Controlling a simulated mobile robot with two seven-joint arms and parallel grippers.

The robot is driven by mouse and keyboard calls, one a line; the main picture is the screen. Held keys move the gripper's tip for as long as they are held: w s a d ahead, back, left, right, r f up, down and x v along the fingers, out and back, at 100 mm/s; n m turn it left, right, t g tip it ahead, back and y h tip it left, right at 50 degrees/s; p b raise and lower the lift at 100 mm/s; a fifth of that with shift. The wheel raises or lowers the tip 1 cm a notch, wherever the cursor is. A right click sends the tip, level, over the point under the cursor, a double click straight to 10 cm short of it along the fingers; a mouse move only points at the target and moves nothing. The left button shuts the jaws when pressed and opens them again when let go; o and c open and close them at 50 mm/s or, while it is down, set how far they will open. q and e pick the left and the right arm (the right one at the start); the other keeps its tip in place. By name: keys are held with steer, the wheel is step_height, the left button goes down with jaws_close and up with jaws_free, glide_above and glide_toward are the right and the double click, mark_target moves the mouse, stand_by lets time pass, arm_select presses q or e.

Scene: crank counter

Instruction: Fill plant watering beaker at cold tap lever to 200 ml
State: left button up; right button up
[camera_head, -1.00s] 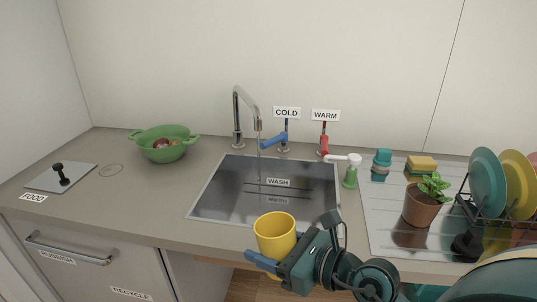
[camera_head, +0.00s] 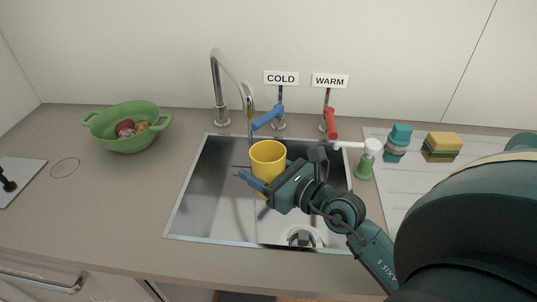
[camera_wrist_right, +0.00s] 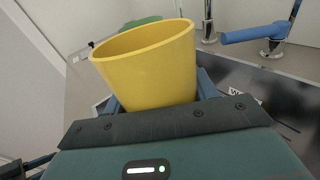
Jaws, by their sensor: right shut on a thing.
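My right gripper (camera_head: 268,187) is shut on the yellow beaker (camera_head: 267,158) and holds it upright over the sink (camera_head: 205,190), close to the tap spout (camera_head: 249,100). The yellow beaker (camera_wrist_right: 150,65) also fills the middle of the right wrist view; its inside and fill level are hidden there. The blue cold tap lever (camera_head: 268,117) stands behind the beaker under the COLD label (camera_head: 281,78), and it shows in the right wrist view (camera_wrist_right: 255,34). A thin stream seems to fall from the spout, but where it lands is unclear. My left gripper is not in view.
The red warm lever (camera_head: 330,122) stands right of the blue one. A green soap dispenser (camera_head: 365,165) is right of the sink. A sponge (camera_head: 443,142) lies on the drainer. A green colander (camera_head: 127,128) with fruit sits on the left counter.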

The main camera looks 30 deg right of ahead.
steer(key=shift+m+t+h, duration=0.5)
steer(key=shift+t+h, duration=0.2)
steer(key=shift+h, duration=0.1)
steer(key=shift+w+d+f, duration=0.1)
steer(key=shift+w+d, duration=0.25)
steer(key=shift+w, duration=0.3)
steer(key=shift+w+d+f, duration=0.15)
steer(key=shift+w+d, duration=0.25)
steer(key=shift+w, duration=0.3)
steer(key=shift+w+d+f, duration=0.1)
steer(key=shift+w+d, duration=0.25)
steer(key=shift+w, duration=0.3)
steer(key=p+x, duration=0.1)
steer(key=x, duration=0.4)
steer(key=shift+w, duration=0.25)
steer(key=v, duration=0.5)
steer(key=shift+s, duration=0.25)
steer(key=shift+r, duration=0.1)
